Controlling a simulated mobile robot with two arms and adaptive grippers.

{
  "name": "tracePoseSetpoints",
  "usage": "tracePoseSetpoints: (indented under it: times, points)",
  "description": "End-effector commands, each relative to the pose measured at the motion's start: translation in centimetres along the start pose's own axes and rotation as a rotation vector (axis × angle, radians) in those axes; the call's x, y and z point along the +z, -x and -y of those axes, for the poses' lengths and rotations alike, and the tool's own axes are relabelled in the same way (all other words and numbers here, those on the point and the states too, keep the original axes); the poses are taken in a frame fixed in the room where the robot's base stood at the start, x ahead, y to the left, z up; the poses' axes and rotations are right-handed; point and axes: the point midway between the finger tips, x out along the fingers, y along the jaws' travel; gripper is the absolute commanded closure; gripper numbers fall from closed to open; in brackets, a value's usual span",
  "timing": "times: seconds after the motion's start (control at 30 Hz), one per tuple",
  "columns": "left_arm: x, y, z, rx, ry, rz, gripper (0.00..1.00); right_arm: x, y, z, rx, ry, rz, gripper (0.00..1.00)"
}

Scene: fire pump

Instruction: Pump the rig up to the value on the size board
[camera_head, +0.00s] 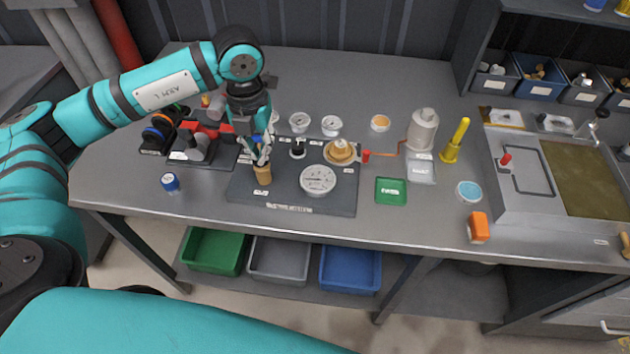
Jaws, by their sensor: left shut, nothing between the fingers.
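The rig is a dark base plate (240,196) on the bench. It carries a white round gauge (318,180), a black knob (297,150), a brass fitting (341,152) and an upright wooden handle (263,176). The gauge needle is too small to read. My left gripper (262,158) points down, shut and empty, right above the wooden handle; I cannot tell whether it touches it. The gripper and wrist hide the plate's back left part. No size board with a readable value can be made out. My right gripper is not in view.
Left of the rig is a red clamp-like tool (205,132) and a small blue-capped jar (170,182). To the right are a green tray (391,197), a grey bottle (423,130), a yellow tool (456,142) and an orange block (478,228). The front bench strip is mostly clear.

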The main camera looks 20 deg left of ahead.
Motion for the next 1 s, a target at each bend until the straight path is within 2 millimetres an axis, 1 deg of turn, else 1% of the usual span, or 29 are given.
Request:
tracePoseSetpoints:
  times: [0.07,0.17,0.63,1.0]
  points:
    - [-0.1,-0.2,0.0,0.002,-0.001,-0.006,1.0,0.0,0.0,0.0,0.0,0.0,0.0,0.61]
    - [-0.1,0.1,0.0,0.002,-0.001,-0.006,1.0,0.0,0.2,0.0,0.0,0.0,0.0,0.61]
    - [-0.1,3.4,0.0,0.001,-0.001,-0.003,1.0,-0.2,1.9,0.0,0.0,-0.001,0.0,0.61]
    - [-0.1,3.5,0.0,0.001,-0.001,-0.003,1.0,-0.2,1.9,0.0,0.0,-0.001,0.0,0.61]
